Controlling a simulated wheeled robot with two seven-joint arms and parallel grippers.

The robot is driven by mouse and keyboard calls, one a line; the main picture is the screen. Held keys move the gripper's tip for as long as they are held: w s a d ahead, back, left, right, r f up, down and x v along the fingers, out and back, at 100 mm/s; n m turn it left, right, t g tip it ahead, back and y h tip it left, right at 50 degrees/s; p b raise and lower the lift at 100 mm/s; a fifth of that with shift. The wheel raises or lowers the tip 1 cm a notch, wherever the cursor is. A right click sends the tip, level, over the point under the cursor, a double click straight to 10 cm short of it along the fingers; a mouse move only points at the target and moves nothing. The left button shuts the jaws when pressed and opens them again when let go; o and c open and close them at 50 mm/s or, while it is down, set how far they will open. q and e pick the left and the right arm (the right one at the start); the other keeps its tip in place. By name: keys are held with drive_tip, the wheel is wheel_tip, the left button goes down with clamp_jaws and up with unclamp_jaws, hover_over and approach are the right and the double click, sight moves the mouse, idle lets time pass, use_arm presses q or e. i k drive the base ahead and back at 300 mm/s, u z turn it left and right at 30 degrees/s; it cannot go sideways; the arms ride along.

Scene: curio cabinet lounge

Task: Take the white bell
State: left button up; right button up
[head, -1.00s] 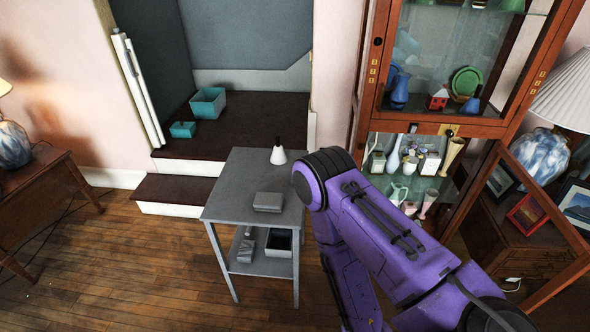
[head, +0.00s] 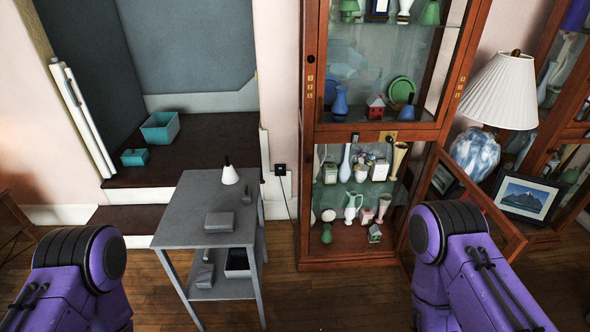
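A small white bell (head: 230,175) with a dark handle stands upright near the far right corner of the grey side table (head: 184,210). Nothing touches it. My two purple arms show at the lower left and lower right of the head view, both short of the table. Neither gripper is in the picture, so I cannot see whether they are open or shut.
A grey box (head: 220,222) lies on the table top, with more grey items on the lower shelf. A glass cabinet (head: 312,200) full of ornaments stands right of the table, its lower door (head: 492,215) open. Teal boxes (head: 160,128) sit on the dark step behind.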

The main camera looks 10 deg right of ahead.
sight(230, 176)
drive_tip(key=z, duration=0.2)
drive_tip(key=i, duration=0.85)
